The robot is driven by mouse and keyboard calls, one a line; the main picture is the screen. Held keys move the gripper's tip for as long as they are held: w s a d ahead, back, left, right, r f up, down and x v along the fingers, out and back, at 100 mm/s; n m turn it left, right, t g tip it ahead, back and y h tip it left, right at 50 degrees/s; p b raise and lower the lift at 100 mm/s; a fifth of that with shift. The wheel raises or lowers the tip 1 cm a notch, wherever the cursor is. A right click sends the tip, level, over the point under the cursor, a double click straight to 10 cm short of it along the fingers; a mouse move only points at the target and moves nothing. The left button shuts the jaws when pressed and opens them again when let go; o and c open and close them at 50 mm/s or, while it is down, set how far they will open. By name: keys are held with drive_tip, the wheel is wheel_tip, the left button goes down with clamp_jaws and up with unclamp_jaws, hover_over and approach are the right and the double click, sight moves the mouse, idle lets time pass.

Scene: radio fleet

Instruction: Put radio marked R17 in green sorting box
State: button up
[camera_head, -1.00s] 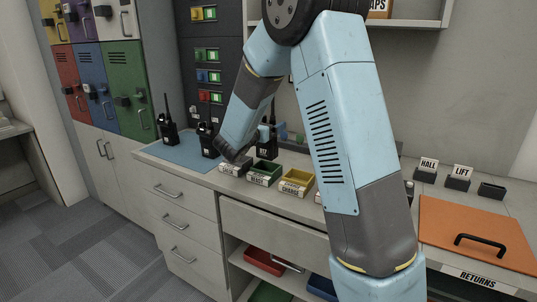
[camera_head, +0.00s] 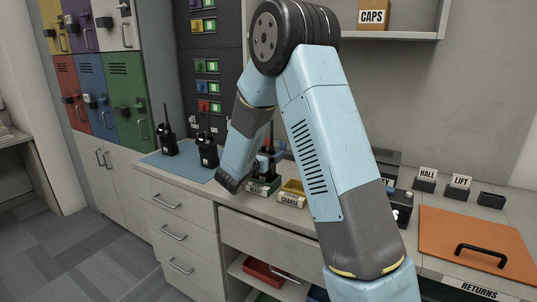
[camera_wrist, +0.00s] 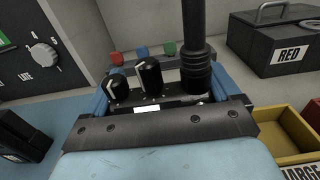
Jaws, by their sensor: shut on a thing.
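The held radio (camera_wrist: 150,90) is black, with two knobs and a thick antenna. My gripper (camera_wrist: 157,98) is shut on it, one blue finger at each side. Its number is not legible in these frames. In the head view my gripper (camera_head: 262,158) holds the radio (camera_head: 268,168) upright at the row of boxes on the counter. The green sorting box (camera_head: 262,188) is mostly hidden behind my wrist and the radio. The radio is at or just above this box; I cannot tell whether it touches the bottom.
A yellow box (camera_head: 293,187) labelled CHARGE is just right of the green one. Two more radios (camera_head: 168,132) (camera_head: 207,150) stand on the blue mat (camera_head: 180,165) at left. A black case (camera_wrist: 275,45) marked RED is behind. An orange lid (camera_head: 470,235) lies right.

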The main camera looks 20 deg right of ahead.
drive_tip(key=o, duration=1.7)
drive_tip(key=shift+r, duration=0.1)
drive_tip(key=v, duration=1.2)
drive_tip(key=s+d+r+m+g+y, duration=0.1)
drive_tip(key=s+d+r+m+g, duration=0.35)
drive_tip(key=s+d+m, duration=0.35)
drive_tip(key=s+d+r+m+g+y, duration=0.1)
drive_tip(key=s+d+r+m+g, duration=0.2)
drive_tip(key=s+d+m+g, duration=0.6)
drive_tip(key=s+a+r+m+t+y, duration=0.1)
drive_tip(key=s+a+m+t+y, duration=0.1)
drive_tip(key=s, duration=0.3)
drive_tip(key=s+a+r+m+t+y, duration=0.2)
drive_tip(key=s+a+m+y, duration=0.1)
drive_tip(key=s+m+y, duration=0.1)
drive_tip(key=s+a+r+m+t+y, duration=0.1)
drive_tip(key=s+a+m+t+y, duration=0.1)
drive_tip(key=s, duration=0.5)
drive_tip(key=shift+s+a+r+m+t+y, duration=0.2)
drive_tip(key=shift+a+m+y, duration=0.1)
drive_tip(key=shift+m+y, duration=0.3)
drive_tip(key=shift+s+a+r+m+t+y, duration=0.1)
drive_tip(key=shift+a+r+m+y, duration=0.25)
drive_tip(key=shift+y, duration=0.35)
